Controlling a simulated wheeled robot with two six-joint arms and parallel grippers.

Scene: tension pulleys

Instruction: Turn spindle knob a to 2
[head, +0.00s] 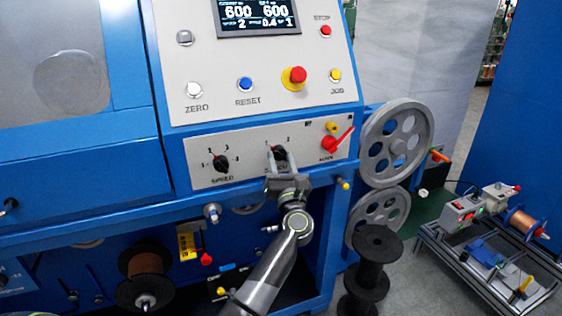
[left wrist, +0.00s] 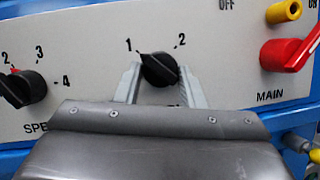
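The black spindle knob (head: 279,153) sits in the middle of the lower white panel, between the marks 1 and 2. In the left wrist view the knob (left wrist: 159,69) has its pointer turned up and left towards 1. My left gripper (head: 281,158) is at the knob, with one finger on each side of it. In the left wrist view the fingers (left wrist: 160,80) stand apart around the knob, very close to its sides; firm contact is not clear. The gripper hides most of the label below the knob. My right gripper is not in view.
The black speed knob (head: 220,163) is to the left, and the red main switch (head: 330,144) with a yellow button above is to the right. Higher up are the push buttons, a red emergency stop (head: 297,75) and the display (head: 258,15). Grey pulleys (head: 395,143) stand further right.

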